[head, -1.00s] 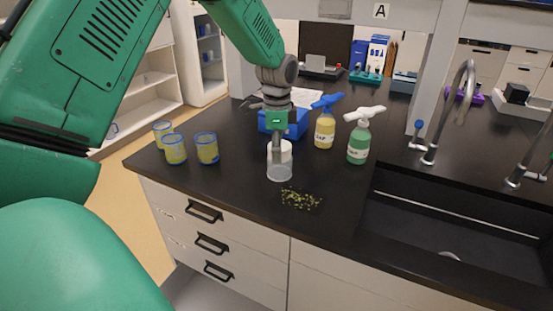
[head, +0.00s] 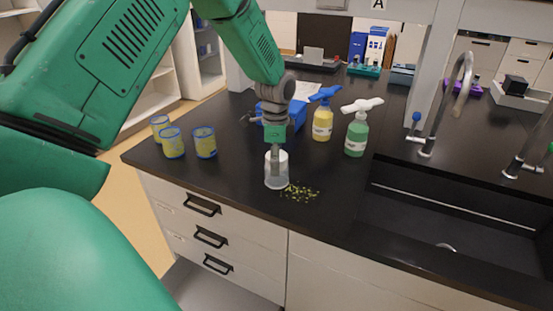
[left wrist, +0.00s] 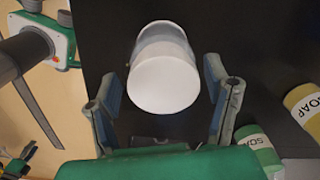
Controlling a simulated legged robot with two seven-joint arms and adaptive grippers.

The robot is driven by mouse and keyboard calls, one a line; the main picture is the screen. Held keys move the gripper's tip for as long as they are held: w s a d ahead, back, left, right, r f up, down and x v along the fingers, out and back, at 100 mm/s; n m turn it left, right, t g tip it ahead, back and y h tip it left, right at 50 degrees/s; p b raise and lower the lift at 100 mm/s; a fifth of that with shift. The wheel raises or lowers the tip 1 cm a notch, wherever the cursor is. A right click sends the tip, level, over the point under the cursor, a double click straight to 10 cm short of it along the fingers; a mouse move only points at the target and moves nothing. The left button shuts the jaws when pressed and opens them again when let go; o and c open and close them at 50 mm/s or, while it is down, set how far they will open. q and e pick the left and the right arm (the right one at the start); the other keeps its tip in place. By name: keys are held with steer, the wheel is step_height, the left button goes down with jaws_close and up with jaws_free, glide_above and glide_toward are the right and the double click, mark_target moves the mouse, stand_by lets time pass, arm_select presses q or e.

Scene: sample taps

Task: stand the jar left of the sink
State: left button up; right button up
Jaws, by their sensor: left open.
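The jar (head: 278,182) is a whitish, partly clear cylinder. In the head view it looks upright at the counter (head: 330,218), left of the sink (head: 450,225) and beside scattered green bits (head: 302,193). Whether its base touches the counter is hard to tell. My left gripper (head: 275,152) points down at the jar and covers part of it. In the left wrist view my left gripper (left wrist: 163,76) is open, with a finger on each side of the jar's white round end (left wrist: 165,85) and visible gaps to both. My right gripper is not in view.
Several yellow jars with blue rims (head: 205,143) stand at the counter's left end. A blue box (head: 268,112) is behind my gripper. Yellow (head: 322,124) and green (head: 356,136) soap bottles stand behind to the right. A tap (head: 428,148) rises behind the sink.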

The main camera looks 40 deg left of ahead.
arm_select(q)
steer(key=shift+r, duration=0.1)
step_height(320, 180, up, 12)
steer(key=shift+b, duration=0.3)
steer(key=shift+a, duration=0.15)
stand_by(0.4)
